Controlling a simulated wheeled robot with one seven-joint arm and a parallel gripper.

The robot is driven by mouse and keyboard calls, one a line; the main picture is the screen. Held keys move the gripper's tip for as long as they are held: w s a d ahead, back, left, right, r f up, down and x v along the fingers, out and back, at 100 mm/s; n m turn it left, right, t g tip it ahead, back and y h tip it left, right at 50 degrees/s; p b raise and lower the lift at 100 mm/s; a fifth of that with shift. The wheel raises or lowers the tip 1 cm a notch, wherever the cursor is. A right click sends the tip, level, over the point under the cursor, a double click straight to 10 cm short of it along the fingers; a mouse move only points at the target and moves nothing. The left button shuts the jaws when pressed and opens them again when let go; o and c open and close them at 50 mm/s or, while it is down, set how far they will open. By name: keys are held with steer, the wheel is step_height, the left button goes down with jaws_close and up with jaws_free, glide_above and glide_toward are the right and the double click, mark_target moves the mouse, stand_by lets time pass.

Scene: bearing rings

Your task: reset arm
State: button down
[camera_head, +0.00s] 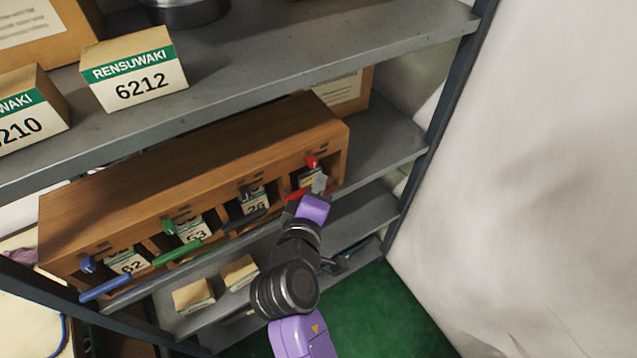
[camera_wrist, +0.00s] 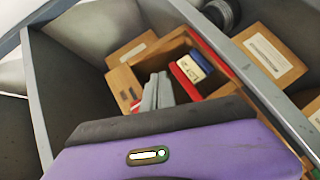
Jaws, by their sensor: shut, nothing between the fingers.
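My arm reaches up from the bottom of the head view, and my gripper (camera_head: 319,183) is at the front of the rightmost, red-marked compartment of a wooden cabinet (camera_head: 200,165). In the wrist view my gripper's grey fingers (camera_wrist: 157,90) are together with nothing held between them. They point toward the opening of the wooden compartment with a red bar (camera_wrist: 212,60). A small box with a pale label (camera_wrist: 192,66) lies inside, beside the fingers. In the head view my gripper partly hides this compartment; I cannot tell whether the fingers touch anything.
The cabinet's other compartments have a black handle, a green bar (camera_head: 178,252) and a blue bar (camera_head: 105,287), with labelled boxes inside. Bearing boxes such as 6212 (camera_head: 134,75) stand on the upper shelf (camera_head: 290,45). A dark shelf post (camera_head: 432,150) is at right. Green floor (camera_head: 385,320) lies below.

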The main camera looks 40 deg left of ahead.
steer(key=b+v, duration=0.1)
steer(key=v, duration=0.6)
steer(key=shift+s, duration=0.3)
steer(key=shift+d, duration=0.1)
